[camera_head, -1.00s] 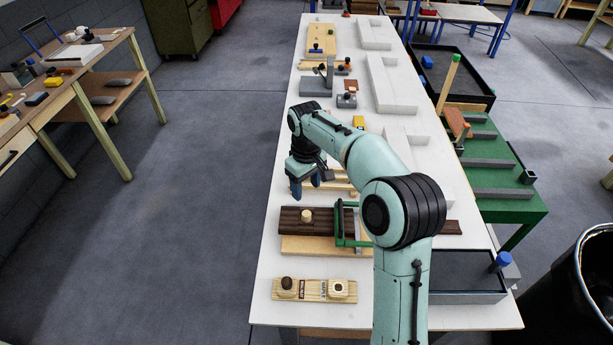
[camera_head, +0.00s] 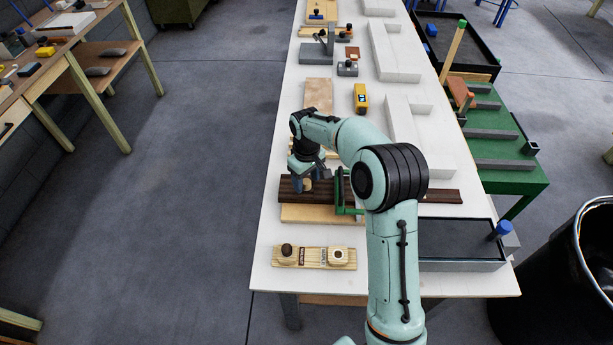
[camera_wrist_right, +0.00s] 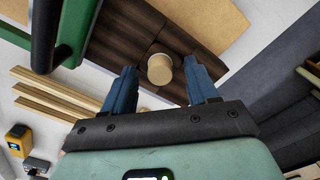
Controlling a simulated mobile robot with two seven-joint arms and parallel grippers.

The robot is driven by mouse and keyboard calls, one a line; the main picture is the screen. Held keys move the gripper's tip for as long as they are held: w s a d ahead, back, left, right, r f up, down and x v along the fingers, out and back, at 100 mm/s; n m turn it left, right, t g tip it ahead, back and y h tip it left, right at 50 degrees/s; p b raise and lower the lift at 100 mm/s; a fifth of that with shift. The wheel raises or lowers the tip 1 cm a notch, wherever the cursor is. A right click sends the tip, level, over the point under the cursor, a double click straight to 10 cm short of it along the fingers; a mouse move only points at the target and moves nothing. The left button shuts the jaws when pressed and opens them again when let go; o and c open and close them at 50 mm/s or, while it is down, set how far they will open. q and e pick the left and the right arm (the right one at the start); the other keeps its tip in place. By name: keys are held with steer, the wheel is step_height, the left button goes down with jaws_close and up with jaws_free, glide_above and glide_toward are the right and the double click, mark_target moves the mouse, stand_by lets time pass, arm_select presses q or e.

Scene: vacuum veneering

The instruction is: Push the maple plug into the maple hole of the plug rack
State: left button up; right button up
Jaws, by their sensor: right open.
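The maple plug (camera_head: 308,184), a short pale cylinder, stands on the dark brown grooved board (camera_head: 330,198). It also shows in the right wrist view (camera_wrist_right: 160,69). My right gripper (camera_wrist_right: 160,76) is open, with one blue finger on each side of the plug. I see gaps between the fingers and the plug, and cannot tell how deep the fingertips reach. The plug rack (camera_head: 313,257) is a pale wooden strip near the front table edge. A dark plug sits at its left, and a pale round holder with a dark maple hole (camera_head: 338,254) at its right. My left gripper is out of view.
A green clamp (camera_head: 341,192) stands on the dark board, close to the right of the plug. A black-topped tray (camera_head: 460,240) with a blue knob is at the right. A yellow device (camera_head: 361,97) and white blocks lie farther back. The table around the rack is clear.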

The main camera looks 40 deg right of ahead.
mark_target(306, 181)
jaws_close()
steer(key=c, duration=1)
jaws_free()
jaws_close()
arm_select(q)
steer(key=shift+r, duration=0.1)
arm_select(e)
steer(key=shift+r, duration=0.15)
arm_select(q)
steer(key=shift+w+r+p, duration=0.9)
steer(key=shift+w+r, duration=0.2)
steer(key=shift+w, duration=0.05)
arm_select(e)
steer(key=shift+r, duration=1.8)
